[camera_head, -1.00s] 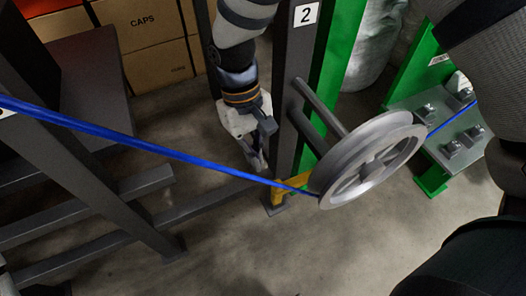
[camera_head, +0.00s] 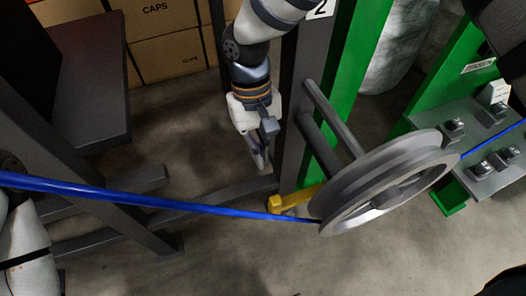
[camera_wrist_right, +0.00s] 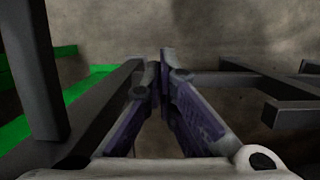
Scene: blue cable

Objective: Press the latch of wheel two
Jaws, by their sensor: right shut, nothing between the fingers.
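The grey spoked wheel (camera_head: 385,185) stands right of the middle in the head view, beside the dark post with the "2" label (camera_head: 321,9). The yellow latch (camera_head: 296,199) sticks out low by the post, left of the wheel rim. The blue cable (camera_head: 150,199) runs from the left edge to the wheel's underside. My right gripper (camera_head: 264,158) hangs fingers down just left of the post, above and left of the latch and apart from it. It is shut and empty; its fingers (camera_wrist_right: 158,88) meet in the wrist view. My left gripper is out of view.
Dark frame bars (camera_head: 105,235) stand at the left and run low behind the cable. Green posts (camera_head: 350,85) rise behind the wheel. A bolted plate (camera_head: 487,170) is at the right. Boxes (camera_head: 165,30) are at the back. Open concrete floor lies below the cable.

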